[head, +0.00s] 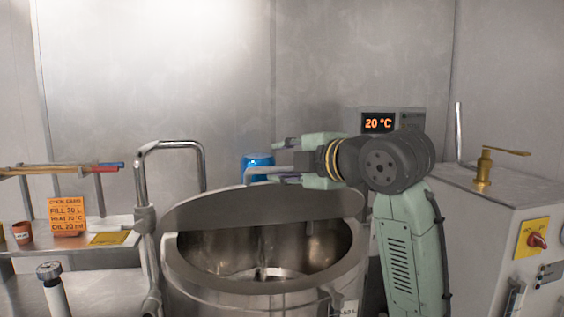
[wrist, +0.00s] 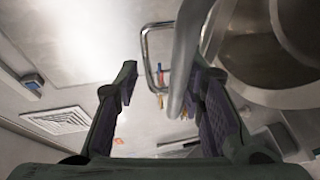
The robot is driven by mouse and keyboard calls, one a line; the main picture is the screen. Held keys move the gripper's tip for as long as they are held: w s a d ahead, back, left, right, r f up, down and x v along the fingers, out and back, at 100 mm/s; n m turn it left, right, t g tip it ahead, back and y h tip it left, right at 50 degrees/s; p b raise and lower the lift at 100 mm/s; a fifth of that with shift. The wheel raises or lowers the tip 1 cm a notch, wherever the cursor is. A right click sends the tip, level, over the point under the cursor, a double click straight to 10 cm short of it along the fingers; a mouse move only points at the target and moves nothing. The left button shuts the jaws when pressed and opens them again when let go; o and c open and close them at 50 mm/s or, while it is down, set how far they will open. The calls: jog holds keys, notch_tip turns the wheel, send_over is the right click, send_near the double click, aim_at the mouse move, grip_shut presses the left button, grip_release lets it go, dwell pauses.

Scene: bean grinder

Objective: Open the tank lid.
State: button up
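The steel tank (head: 177,262) stands at the centre of the head view, with its front part open. Its flat grey lid (head: 250,209) is tilted up over the rear of the opening. My gripper (head: 281,161) is above the lid, pointing left, with its fingers apart. A pale bar (head: 262,172), seemingly the lid's handle, reaches between the fingers. In the wrist view, my gripper (wrist: 162,85) is open and the bar (wrist: 186,55) runs close to the right finger. I cannot tell whether they touch.
A bent metal rail (head: 142,185) rises left of the tank. A shelf with an orange card (head: 67,214) is farther left. A blue container (head: 257,164) is behind the lid. A cabinet with a red switch (head: 537,240) and a brass pump (head: 484,170) stands right.

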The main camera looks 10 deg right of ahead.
jog(key=s+d+r+p, duration=0.1)
jog(key=s+d+r, duration=0.3)
jog(key=s+r, duration=0.2)
jog(key=shift+s+d+r, duration=0.35)
jog(key=shift+d+r, duration=0.05)
jog(key=shift+r, duration=0.85)
jog(key=shift+a, duration=0.1)
